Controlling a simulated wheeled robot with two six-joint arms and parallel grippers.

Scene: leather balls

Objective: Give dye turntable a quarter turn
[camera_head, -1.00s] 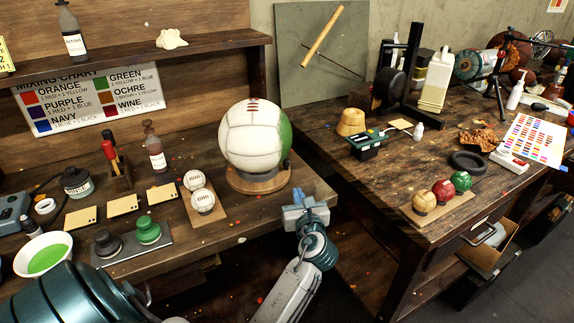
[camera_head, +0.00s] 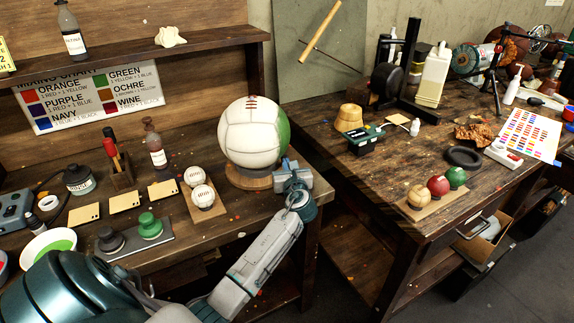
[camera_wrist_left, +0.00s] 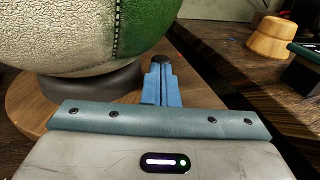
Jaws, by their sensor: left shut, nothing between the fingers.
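The dye turntable (camera_head: 240,178) is a round wooden disc near the right end of the left bench. It carries a large ball (camera_head: 247,135), white with a green panel on its right side. The turntable's wooden disc also shows in the left wrist view (camera_wrist_left: 25,105), with the ball (camera_wrist_left: 75,35) on a dark ring. My left gripper (camera_head: 286,166) is at the disc's right edge. In the left wrist view its blue fingers (camera_wrist_left: 160,75) are shut and empty. A dark knob (camera_wrist_left: 160,58) shows just beyond the fingertips; I cannot tell whether they touch it. My right gripper is out of view.
A board with two small white balls (camera_head: 203,196) stands left of the turntable. A tray with dark and green knobs (camera_head: 150,227) is nearer. The right bench holds small coloured balls (camera_head: 438,186) and a black ring (camera_head: 464,157). A gap separates the benches.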

